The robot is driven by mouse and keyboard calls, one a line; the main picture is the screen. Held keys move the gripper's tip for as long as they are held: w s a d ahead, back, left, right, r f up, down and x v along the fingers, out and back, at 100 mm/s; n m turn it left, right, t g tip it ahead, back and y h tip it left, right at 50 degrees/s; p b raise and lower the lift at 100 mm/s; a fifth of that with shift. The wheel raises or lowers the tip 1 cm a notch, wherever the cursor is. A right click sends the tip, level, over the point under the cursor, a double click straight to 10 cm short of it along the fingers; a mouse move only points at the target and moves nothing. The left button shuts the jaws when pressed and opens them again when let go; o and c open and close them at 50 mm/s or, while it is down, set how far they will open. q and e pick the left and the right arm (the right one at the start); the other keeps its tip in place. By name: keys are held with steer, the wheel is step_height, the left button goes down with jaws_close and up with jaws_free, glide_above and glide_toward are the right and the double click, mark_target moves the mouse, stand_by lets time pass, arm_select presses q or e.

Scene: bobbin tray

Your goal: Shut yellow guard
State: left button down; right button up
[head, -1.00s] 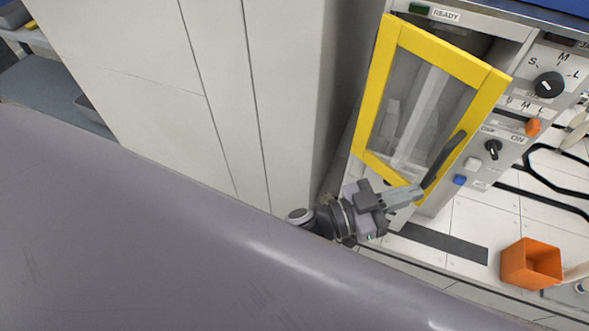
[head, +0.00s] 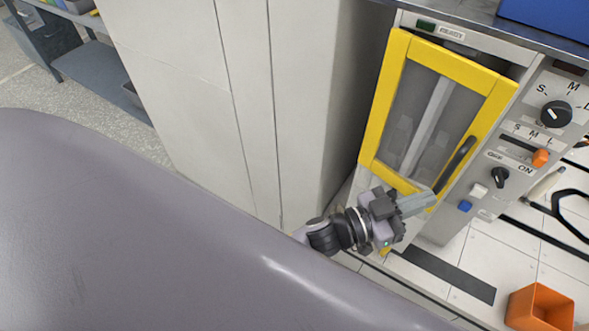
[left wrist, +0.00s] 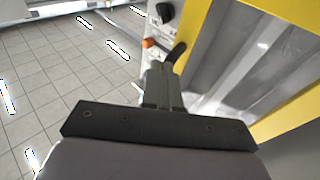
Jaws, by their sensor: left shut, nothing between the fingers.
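The yellow guard (head: 378,105) is a yellow-framed door with a clear window on the front of a grey machine. It looks slightly ajar, with a dark gap along its top right. Its black handle (head: 457,163) is on the right side of the frame. My left gripper (head: 431,201) is shut and empty at the guard's lower right corner, just below the handle. In the left wrist view the closed fingers (left wrist: 160,82) point toward the handle (left wrist: 175,53), with the yellow frame (left wrist: 196,38) to the right. I cannot tell whether they touch the guard. My right gripper is not in view.
A control panel with a black knob (head: 556,114), an orange lever (head: 541,158) and a blue button (head: 465,206) is right of the guard. An orange bin (head: 540,308) stands at the lower right. A tall pale cabinet (head: 240,100) is on the left.

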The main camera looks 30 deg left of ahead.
mark_target(439, 192)
arm_select(q)
steer(key=shift+w+d+b, duration=0.25)
steer(key=shift+w+d, duration=0.2)
steer(key=shift+w, duration=0.25)
steer(key=shift+w+d+b, duration=0.2)
steer(key=shift+w+d, duration=0.3)
steer(key=shift+w, duration=0.25)
steer(key=shift+w+d+b, duration=0.25)
steer(key=shift+w+d, duration=0.2)
steer(key=shift+w, duration=0.25)
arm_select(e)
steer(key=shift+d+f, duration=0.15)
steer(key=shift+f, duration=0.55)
arm_select(q)
steer(key=shift+a+f, duration=0.1)
